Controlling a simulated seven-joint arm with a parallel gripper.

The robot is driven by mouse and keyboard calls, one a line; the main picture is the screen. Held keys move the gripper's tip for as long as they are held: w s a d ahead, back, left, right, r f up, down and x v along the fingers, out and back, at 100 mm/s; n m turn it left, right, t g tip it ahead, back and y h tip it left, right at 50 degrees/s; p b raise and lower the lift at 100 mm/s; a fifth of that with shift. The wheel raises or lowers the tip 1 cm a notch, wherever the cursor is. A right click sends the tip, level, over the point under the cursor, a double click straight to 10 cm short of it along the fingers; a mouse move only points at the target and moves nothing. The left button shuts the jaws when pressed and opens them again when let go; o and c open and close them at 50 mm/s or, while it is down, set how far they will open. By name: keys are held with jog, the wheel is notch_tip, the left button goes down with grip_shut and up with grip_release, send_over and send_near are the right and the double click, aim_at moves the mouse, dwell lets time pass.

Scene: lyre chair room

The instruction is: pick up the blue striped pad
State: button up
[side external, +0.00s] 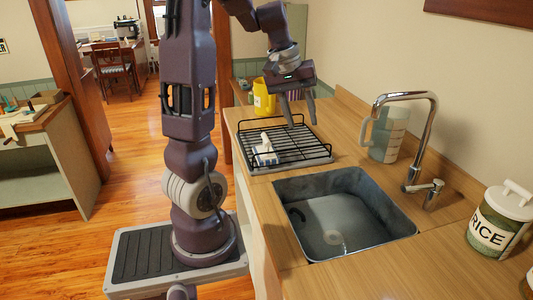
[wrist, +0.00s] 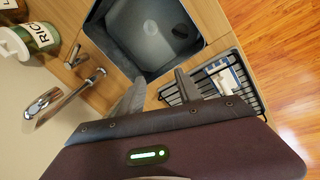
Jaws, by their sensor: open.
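The blue striped pad (side external: 265,158) is a small white piece with blue marks, in the left part of the black wire dish rack (side external: 300,157). It also shows in the wrist view (wrist: 222,80), partly behind the rack's wires. The rack sits on a grey tray on the wooden counter. My gripper (side external: 301,122) is open and empty, above the far right part of the rack and apart from the pad. In the wrist view, my fingers (wrist: 160,78) point toward the counter between sink and rack, with the pad to their right.
A sink (side external: 345,215) with a curved chrome faucet (side external: 430,130) is in front of the rack. A rice jar (side external: 497,222) stands at far right. The counter's front edge runs left of the rack.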

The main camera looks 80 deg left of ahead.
aim_at(266, 137)
jog(key=s+a+f+n+g, duration=0.1)
jog(key=s+a+f+n, duration=0.2)
jog(key=a, duration=0.4)
jog(key=s+a+f+n, duration=0.2)
jog(key=s+a+f, duration=0.15)
jog(key=a, duration=0.35)
jog(key=shift+y, duration=0.3)
jog(key=x, duration=0.6)
jog(key=shift+w+a+f, duration=0.1)
jog(key=shift+a+f, duration=0.1)
jog(key=shift+f, duration=0.5)
jog(key=shift+w, duration=0.1)
grip_shut()
